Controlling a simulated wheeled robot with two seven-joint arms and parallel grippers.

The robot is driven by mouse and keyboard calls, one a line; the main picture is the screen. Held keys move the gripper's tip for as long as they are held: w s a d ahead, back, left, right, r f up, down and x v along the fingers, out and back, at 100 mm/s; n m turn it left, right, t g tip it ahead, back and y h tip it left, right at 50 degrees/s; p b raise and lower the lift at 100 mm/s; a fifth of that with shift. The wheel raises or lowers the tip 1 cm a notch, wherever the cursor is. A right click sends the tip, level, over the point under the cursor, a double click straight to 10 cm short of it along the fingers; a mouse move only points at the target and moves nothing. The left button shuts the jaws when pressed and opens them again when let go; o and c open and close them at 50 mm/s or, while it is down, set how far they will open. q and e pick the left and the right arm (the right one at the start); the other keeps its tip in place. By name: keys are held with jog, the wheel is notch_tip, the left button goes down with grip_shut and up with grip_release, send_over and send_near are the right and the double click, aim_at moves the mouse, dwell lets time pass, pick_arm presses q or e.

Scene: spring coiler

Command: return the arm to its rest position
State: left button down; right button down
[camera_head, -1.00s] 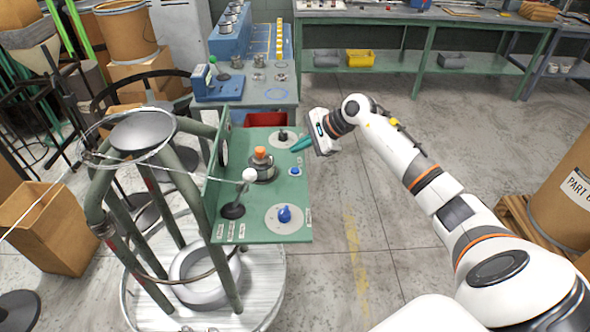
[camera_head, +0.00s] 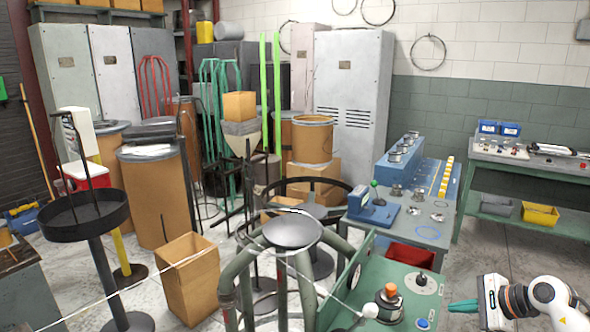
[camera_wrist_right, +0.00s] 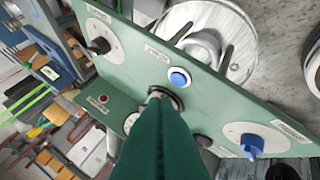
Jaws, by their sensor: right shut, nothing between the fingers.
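My right arm's white gripper (camera_head: 458,306) is at the lower right of the head view, with its teal fingers pointing left toward the green control panel (camera_head: 375,280). The fingers are shut and empty. In the right wrist view the shut teal fingers (camera_wrist_right: 158,105) cover the middle of the panel (camera_wrist_right: 135,60). A blue button (camera_wrist_right: 179,78), a blue knob (camera_wrist_right: 251,145) and a black knob (camera_wrist_right: 100,46) show around them. Whether the fingertips touch the panel cannot be told. My left gripper is in neither view.
The coiler stand with its round top plate (camera_head: 292,231) is left of the panel. An open cardboard box (camera_head: 190,278) and a black round stand (camera_head: 85,213) are farther left. A bench with a yellow bin (camera_head: 540,215) stands at the right.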

jog(key=s+a+r+m+t+y, duration=0.1)
jog(key=a+r+m+t+y, duration=0.15)
jog(key=a+m+t, duration=0.35)
jog(key=s+a+r+m+t+y, duration=0.1)
jog(key=a+r+m+t, duration=0.25)
jog(key=a+m, duration=0.5)
jog(key=s+d+f+m+g+h, duration=0.2)
jog(key=s+f+m+h, duration=0.45)
jog(key=m, duration=0.75)
jog(key=s+d+f+m+g+h, duration=0.25)
jog(key=s+f+m+h, duration=0.35)
jog(key=m, duration=0.9)
jog(key=s+a+f+m+g+y, duration=0.1)
jog(key=s+a+f+m+g, duration=0.15)
jog(key=s, duration=0.35)
jog(key=s+a+f+m+g+y, duration=0.1)
jog(key=s+a+f+m+g, duration=0.15)
jog(key=s, duration=0.45)
jog(key=s+a+f+m+g+y, duration=0.1)
jog(key=s+a+f+m+g, duration=0.15)
jog(key=s, duration=0.35)
notch_tip(320, 180, down, 24)
jog(key=s+g, duration=0.1)
jog(key=g, duration=0.2)
jog(key=s+d+f, duration=0.3)
jog(key=s+f, duration=1.4)
jog(key=shift+f+n+g, duration=0.3)
jog(key=shift+g, duration=0.15)
